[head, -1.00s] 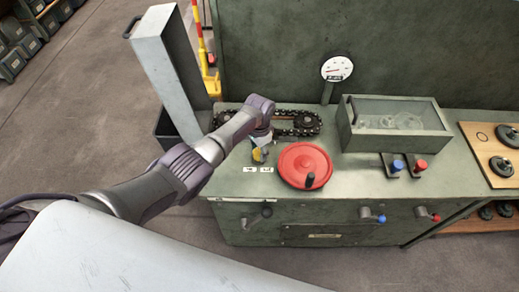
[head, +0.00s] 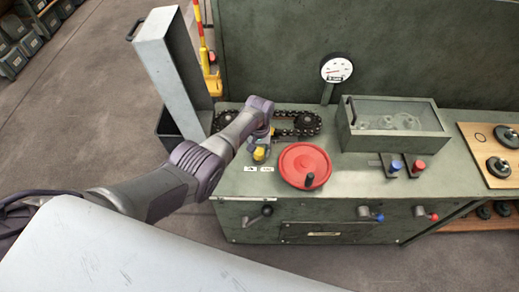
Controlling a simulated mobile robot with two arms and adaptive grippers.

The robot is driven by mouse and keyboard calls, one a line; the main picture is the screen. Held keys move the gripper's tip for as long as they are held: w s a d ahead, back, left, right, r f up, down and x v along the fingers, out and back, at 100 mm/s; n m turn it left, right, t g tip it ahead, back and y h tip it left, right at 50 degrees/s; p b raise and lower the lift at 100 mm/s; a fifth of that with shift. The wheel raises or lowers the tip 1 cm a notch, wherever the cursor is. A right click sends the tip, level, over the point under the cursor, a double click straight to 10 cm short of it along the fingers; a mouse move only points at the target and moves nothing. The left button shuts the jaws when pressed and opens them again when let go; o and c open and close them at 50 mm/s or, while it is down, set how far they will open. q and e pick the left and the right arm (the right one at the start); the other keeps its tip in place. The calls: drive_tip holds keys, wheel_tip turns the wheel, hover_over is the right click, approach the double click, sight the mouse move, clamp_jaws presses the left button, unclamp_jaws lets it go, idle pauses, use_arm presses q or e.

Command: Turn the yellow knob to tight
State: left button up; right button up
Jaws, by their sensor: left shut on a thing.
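The yellow knob (head: 259,154) sits on the green bench top at the near side of the chain drive. Two small white labels (head: 258,169) lie just in front of it. My left gripper (head: 260,146) is over the knob, pointing down, and is shut on it. The gripper and arm hide part of the knob, and the fingers are small in this view. What the labels say is too small to read. My right gripper is not in view.
A red wheel with a black handle (head: 305,165) is close to the right of the knob. The chain (head: 296,131) runs behind it. A tall grey panel (head: 172,75) stands at the left. A glass-topped box (head: 393,125) and a gauge (head: 336,69) are further right.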

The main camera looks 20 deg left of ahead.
sight(259, 150)
use_arm(q)
drive_tip(key=shift+w+r+n, duration=0.1)
drive_tip(key=shift+r+n, duration=0.05)
drive_tip(key=shift+n, duration=0.95)
drive_tip(key=o, duration=1)
drive_tip(key=shift+c, duration=0.2)
drive_tip(key=shift+o, duration=0.9)
wheel_tip(259, 150, up, 12)
